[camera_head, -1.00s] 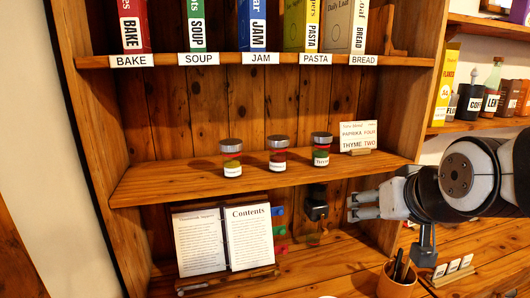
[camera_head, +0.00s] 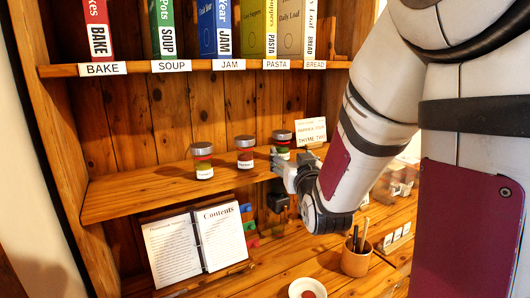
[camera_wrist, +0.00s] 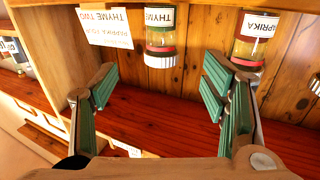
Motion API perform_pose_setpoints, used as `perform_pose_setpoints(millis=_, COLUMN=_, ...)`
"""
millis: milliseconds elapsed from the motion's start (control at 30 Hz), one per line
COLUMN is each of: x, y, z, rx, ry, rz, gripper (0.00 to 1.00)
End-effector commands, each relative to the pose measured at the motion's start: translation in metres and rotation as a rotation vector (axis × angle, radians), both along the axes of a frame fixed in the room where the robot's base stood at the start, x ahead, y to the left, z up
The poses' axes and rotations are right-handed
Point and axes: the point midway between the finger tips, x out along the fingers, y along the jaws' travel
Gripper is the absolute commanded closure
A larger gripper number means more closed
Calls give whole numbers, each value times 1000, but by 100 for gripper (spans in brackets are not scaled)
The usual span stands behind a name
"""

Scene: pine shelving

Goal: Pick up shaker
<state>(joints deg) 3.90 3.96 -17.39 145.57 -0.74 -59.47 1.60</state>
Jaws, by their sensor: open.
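Three glass spice shakers with metal lids stand upright in a row on the middle shelf: the left shaker (camera_head: 202,162), the middle shaker (camera_head: 245,154) and the right shaker (camera_head: 281,146). In the upside-down wrist view, a shaker labelled THYME (camera_wrist: 160,32) lies ahead between the finger directions, and one labelled PAPRIKA (camera_wrist: 252,42) is off to the right. My gripper (camera_wrist: 160,85) is open with nothing between its green-padded fingers. In the head view my gripper (camera_head: 290,172) is at the shelf's front edge, near the right shaker, whose lower part is partly hidden.
A card (camera_head: 311,130) reading paprika four, thyme two stands beside the right shaker. Labelled books (camera_head: 228,28) fill the shelf above. Below are an open recipe book (camera_head: 190,242), a pen cup (camera_head: 356,260) and a small bowl (camera_head: 307,287). The left shelf board (camera_head: 125,197) is free.

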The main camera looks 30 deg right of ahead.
Motion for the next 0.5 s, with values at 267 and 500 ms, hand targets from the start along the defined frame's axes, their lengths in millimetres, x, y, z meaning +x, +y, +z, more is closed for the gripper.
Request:
perform_pose_setpoints(millis=267, x=18, y=-5, z=-3, rx=-1, ry=-2, rz=1, gripper=33)
perform_pose_setpoints(millis=500, x=37, y=-13, z=-1, rx=-1, ry=3, rz=1, gripper=33)
